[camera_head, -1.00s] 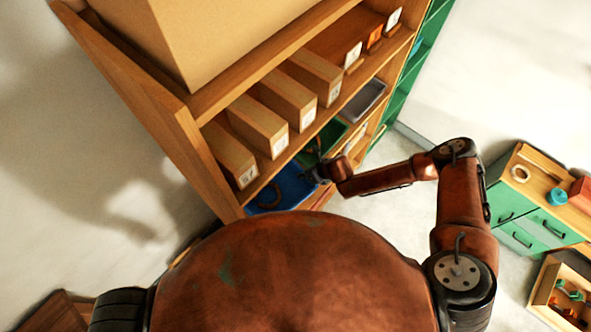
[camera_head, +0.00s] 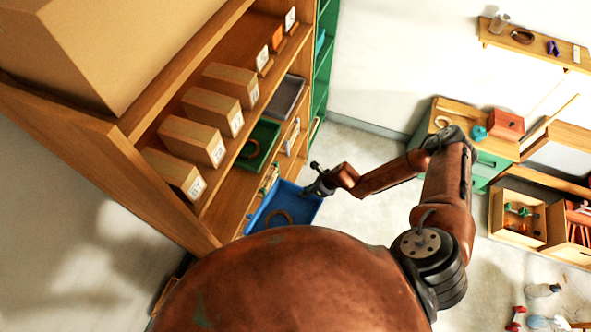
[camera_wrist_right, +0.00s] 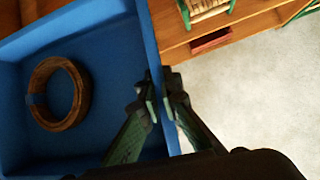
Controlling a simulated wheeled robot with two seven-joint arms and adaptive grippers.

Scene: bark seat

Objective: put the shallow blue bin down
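The shallow blue bin (camera_head: 289,197) is at the front of the wooden shelf unit, sticking out past its edge. It also fills the left of the right wrist view (camera_wrist_right: 112,50). A brown coiled ring (camera_head: 279,217) lies inside it, also in the wrist view (camera_wrist_right: 60,93). My right gripper (camera_head: 319,184) is at the bin's right side. In the wrist view its fingers (camera_wrist_right: 163,98) are on both sides of the bin's wall, closed on it. What is under the bin is hidden from the head view. My left gripper is out of view.
The shelf unit (camera_head: 113,137) holds a green bin (camera_head: 262,142), a grey bin (camera_head: 286,98) and several wooden boxes (camera_head: 192,140). Bare floor (camera_head: 365,217) lies right of the blue bin. A green workbench (camera_head: 487,170) and open wooden boxes (camera_head: 519,218) stand further right.

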